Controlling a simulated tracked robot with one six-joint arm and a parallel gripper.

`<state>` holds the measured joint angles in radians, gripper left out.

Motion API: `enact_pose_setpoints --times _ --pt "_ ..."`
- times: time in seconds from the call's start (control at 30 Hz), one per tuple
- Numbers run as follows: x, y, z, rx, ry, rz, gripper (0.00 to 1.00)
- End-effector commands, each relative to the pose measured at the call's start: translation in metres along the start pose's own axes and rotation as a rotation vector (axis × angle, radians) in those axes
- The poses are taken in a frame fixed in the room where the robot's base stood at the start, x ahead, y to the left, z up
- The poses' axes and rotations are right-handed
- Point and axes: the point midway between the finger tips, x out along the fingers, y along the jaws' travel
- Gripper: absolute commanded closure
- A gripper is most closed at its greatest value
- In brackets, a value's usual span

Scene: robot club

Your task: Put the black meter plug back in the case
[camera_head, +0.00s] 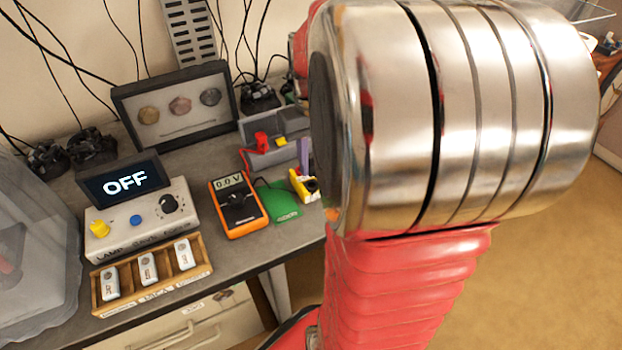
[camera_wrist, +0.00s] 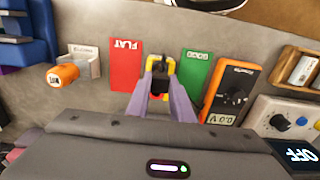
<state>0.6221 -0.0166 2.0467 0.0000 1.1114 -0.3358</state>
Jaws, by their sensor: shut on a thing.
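My gripper (camera_wrist: 160,86) has purple fingers, closed on a small dark piece that I take to be the black meter plug (camera_wrist: 157,84). It is mostly hidden between the fingers. Just beyond the fingertips is a yellow-and-black block (camera_wrist: 167,63); I cannot tell if the plug touches it. In the head view one purple finger shows by the block (camera_head: 303,185). The orange meter (camera_head: 238,205) reads 0.0 V, and a dark lead runs from it toward the green card. A grey case (camera_head: 287,122) stands behind, with a red plug (camera_head: 262,142) at its front.
The green card (camera_wrist: 196,72) and red FLAT card (camera_wrist: 125,65) flank the block. An orange cylinder (camera_wrist: 63,75) lies at left. The lamp box (camera_head: 140,220), OFF screen (camera_head: 124,181), wooden tray (camera_head: 150,290) and framed display (camera_head: 178,102) stand around. My arm hides the table's right side.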

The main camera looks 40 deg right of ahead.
Motion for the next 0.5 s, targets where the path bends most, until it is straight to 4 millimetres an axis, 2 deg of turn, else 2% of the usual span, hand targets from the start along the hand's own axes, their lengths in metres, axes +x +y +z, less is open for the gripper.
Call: enact_pose_setpoints --times 0.5 --pt "-0.016 0.000 0.000 0.000 0.001 0.000 1.00"
